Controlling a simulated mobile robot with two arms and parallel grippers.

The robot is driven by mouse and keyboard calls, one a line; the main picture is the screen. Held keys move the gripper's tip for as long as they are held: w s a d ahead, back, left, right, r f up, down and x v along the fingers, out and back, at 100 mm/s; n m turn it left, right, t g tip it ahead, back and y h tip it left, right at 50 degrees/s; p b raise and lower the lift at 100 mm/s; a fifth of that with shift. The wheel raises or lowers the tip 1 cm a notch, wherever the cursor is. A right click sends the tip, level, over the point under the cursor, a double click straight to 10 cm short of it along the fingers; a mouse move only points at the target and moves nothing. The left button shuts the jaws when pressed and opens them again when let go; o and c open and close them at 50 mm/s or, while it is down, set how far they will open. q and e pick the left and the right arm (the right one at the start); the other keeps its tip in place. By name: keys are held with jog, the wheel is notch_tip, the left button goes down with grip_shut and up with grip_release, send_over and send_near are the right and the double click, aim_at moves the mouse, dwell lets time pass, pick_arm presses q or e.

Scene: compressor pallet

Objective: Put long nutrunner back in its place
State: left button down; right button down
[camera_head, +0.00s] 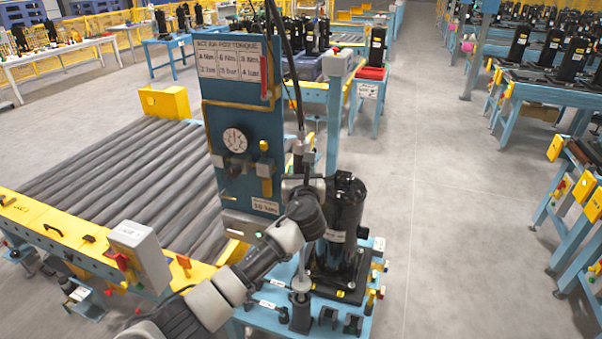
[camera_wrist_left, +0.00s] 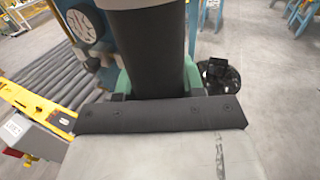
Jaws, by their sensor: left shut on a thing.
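The long nutrunner shows in the head view as a silver lower shaft (camera_head: 301,281) below my left wrist, with a cable running up from its top. My left gripper (camera_head: 301,187) is shut around its upper part, which stands about upright. In the left wrist view the nutrunner's thick black body (camera_wrist_left: 148,50) sits between the green fingers. The shaft's lower end is over or in a black holder (camera_head: 301,314) on the blue stand; I cannot tell which. My wrist hides the middle of the tool. My right gripper is out of view.
A black compressor (camera_head: 345,215) stands close on the right of the tool, on a black base. A blue panel (camera_head: 240,110) with a gauge rises just behind and left. More small black holders (camera_head: 328,317) line the stand's front. A roller conveyor (camera_head: 120,170) lies left; the aisle right is clear.

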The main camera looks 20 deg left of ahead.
pick_arm(q)
jog(key=shift+f+b, duration=2.3)
jog(key=shift+f, duration=1.1)
dwell(0.9)
jog(key=c, duration=1.1)
grip_release()
jog(key=o, duration=0.5)
jog(key=shift+s, duration=0.1)
jog(key=shift+f, duration=0.35)
jog(key=v, duration=0.3)
jog(key=b+v, duration=0.1)
jog(key=v, duration=0.6)
jog(key=shift+s+d+r, duration=0.15)
jog(key=shift+s+r, duration=0.15)
jog(key=shift+s, duration=0.1)
